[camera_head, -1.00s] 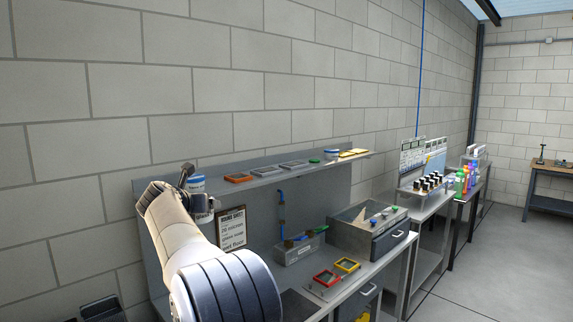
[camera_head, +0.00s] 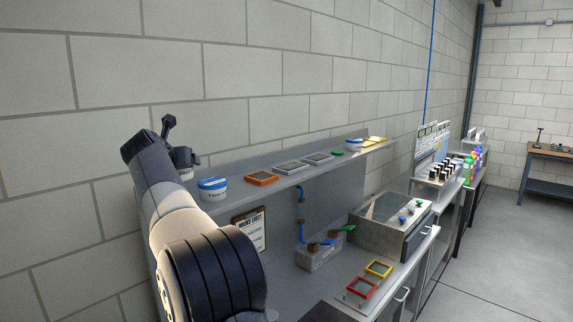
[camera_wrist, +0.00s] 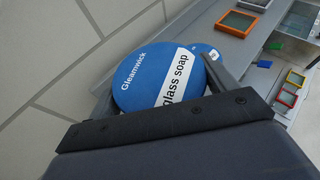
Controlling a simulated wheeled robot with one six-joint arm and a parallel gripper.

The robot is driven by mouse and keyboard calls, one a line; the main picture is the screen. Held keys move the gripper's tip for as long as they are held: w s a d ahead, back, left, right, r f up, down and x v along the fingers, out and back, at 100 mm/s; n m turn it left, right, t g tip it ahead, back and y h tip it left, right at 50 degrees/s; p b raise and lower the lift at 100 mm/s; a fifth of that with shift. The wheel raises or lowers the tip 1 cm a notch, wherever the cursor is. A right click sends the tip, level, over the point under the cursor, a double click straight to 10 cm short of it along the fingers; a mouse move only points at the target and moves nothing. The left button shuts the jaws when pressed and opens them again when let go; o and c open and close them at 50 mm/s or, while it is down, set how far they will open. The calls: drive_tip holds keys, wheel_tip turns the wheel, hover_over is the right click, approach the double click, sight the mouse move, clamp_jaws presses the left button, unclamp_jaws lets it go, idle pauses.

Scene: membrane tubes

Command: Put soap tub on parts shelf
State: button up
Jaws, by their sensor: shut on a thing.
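The soap tub, with a round blue lid reading "Gleamwick" and a white "glass soap" label, fills the middle of the wrist view (camera_wrist: 142,72). My gripper (camera_wrist: 160,85) is shut on it, one finger on each side. The parts shelf (camera_head: 290,172) is the long grey ledge along the wall above the bench. The tub's underside is hidden, and I cannot tell its exact gap to the shelf.
Another blue-lidded tub (camera_head: 212,188) stands on the shelf close to the held one. The bench below holds a grey box (camera_head: 318,254) and coloured frames.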

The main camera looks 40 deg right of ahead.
drive_tip(key=shift+w+r, duration=0.1)
wheel_tip(320, 180, down, 10)
idle(0.5)
drive_tip(key=shift+f, duration=0.2)
drive_tip(key=o, duration=1.1)
drive_tip(key=shift+o, duration=0.2)
drive_tip(key=shift+r, duration=0.1)
drive_tip(key=shift+s+r, duration=0.15)
drive_tip(key=shift+s, duration=0.05)
drive_tip(key=b+v, duration=0.2)
drive_tip(key=v, duration=0.9)
drive_tip(key=shift+s+a+b, duration=0.25)
drive_tip(key=shift+s+b, duration=0.05)
drive_tip(key=shift+s, duration=0.05)
